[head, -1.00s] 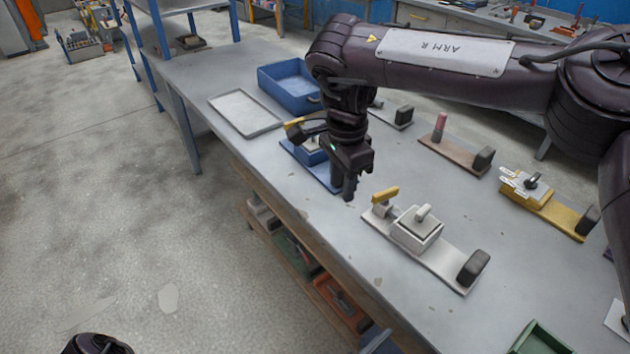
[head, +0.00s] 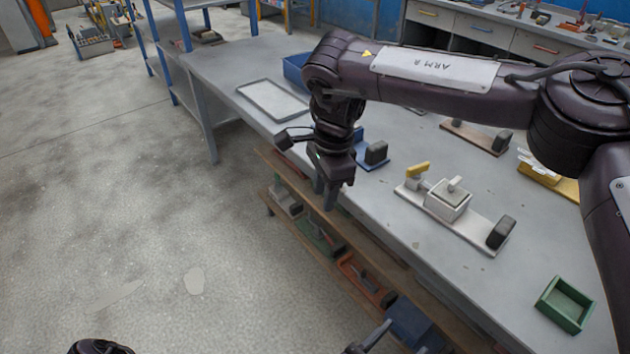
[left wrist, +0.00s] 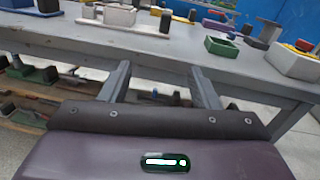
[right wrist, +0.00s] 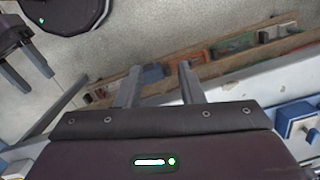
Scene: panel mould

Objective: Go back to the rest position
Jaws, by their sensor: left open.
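My right gripper (head: 334,192) hangs from the dark arm that comes in from the right. It points down just off the table's front edge, over the lower shelf. Its two fingers stand apart with nothing held between them in the right wrist view (right wrist: 160,68). My left gripper (head: 368,338) shows only in part at the bottom of the head view. In the left wrist view (left wrist: 160,68) its fingers are apart and empty, in front of the table's edge.
The grey table (head: 395,235) carries a pale fixture (head: 447,200) with a yellow handle, a green tray (head: 565,304), a blue fixture (head: 373,153) and a flat grey tray (head: 272,100).

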